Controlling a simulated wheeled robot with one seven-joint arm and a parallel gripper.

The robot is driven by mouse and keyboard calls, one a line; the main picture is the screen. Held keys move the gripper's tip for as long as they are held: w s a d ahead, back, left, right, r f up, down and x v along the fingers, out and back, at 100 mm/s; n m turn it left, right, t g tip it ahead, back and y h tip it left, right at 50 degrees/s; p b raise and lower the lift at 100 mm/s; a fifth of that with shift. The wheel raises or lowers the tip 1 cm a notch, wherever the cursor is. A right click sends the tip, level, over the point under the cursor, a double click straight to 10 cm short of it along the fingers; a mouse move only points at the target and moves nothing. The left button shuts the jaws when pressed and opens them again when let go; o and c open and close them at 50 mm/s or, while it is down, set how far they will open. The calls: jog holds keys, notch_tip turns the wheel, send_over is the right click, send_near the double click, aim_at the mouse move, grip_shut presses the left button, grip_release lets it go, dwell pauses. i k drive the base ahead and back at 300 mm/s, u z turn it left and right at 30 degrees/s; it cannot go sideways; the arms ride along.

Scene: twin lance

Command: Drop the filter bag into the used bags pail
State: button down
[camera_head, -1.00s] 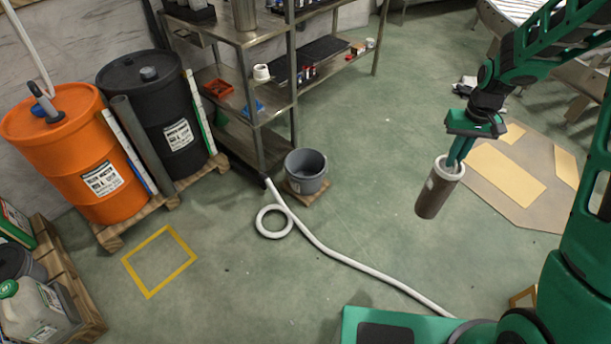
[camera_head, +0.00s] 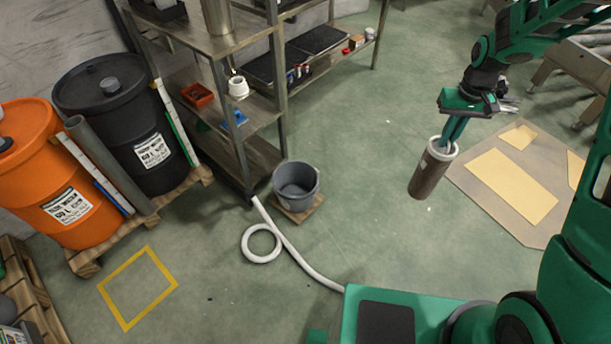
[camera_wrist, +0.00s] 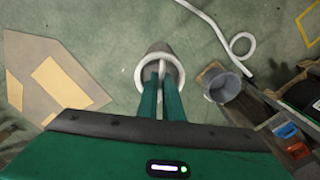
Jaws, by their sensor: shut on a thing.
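The filter bag (camera_head: 430,174) is a brown cylinder with a white ring at its top. It hangs slightly tilted in the air at the right in the head view. My gripper (camera_head: 450,139) is shut on it, with the fingertips at the white ring. In the wrist view, my gripper (camera_wrist: 161,84) reaches into the ring of the filter bag (camera_wrist: 158,48). A grey pail (camera_head: 297,187) stands on a small wooden board beside the metal shelf, left of the bag and apart from it. The pail also shows in the wrist view (camera_wrist: 222,87), right of the bag. Its visible inside looks empty.
A white hose (camera_head: 300,258) lies coiled on the floor in front of the pail. The metal shelf (camera_head: 235,43) stands close behind the pail. Orange (camera_head: 62,190) and black drums (camera_head: 125,130) stand at the left. Floor between bag and pail is clear.

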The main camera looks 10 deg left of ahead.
aim_at(296, 188)
jog(key=i, duration=1.7)
jog(key=u, duration=1.35)
